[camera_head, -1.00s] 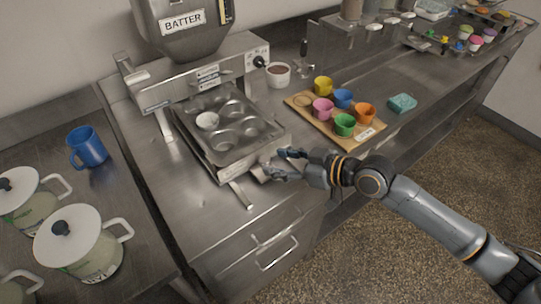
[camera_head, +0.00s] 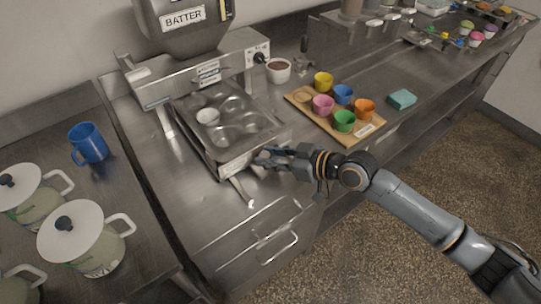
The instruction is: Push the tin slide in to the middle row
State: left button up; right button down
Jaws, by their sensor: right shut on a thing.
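The tin slide (camera_head: 238,166) is a metal tray frame under the batter dispenser (camera_head: 183,14), holding a muffin tin (camera_head: 240,135) with several cups. One far-left cup holds a pale liner or batter (camera_head: 208,116); the other cups look empty. My right gripper (camera_head: 262,158) is at the front right edge of the slide, its fingers shut on what looks like the slide's front handle. My left gripper is not in view.
A wooden board (camera_head: 354,141) with several coloured cups stands right of the dispenser. A blue mug (camera_head: 90,143) and white-lidded pots (camera_head: 84,236) stand on the left.

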aim_at(248, 136)
jog(key=w+a+b, duration=0.1)
jog(key=w, duration=0.1)
jog(key=w+a+b, duration=0.2)
jog(key=w, duration=0.1)
jog(key=w+a+b, duration=0.2)
jog(key=shift+w+a+f, duration=0.15)
jog(key=shift+f, duration=0.05)
jog(key=shift+w+a, duration=0.15)
jog(key=shift+w, duration=0.05)
jog(key=shift+s+r, duration=0.15)
jog(key=shift+r, duration=0.1)
jog(key=c, duration=1)
grip_release()
jog(key=shift+d, duration=0.2)
jog(key=v, duration=1.1)
jog(key=shift+s+d+r, duration=0.2)
jog(key=shift+d, duration=0.1)
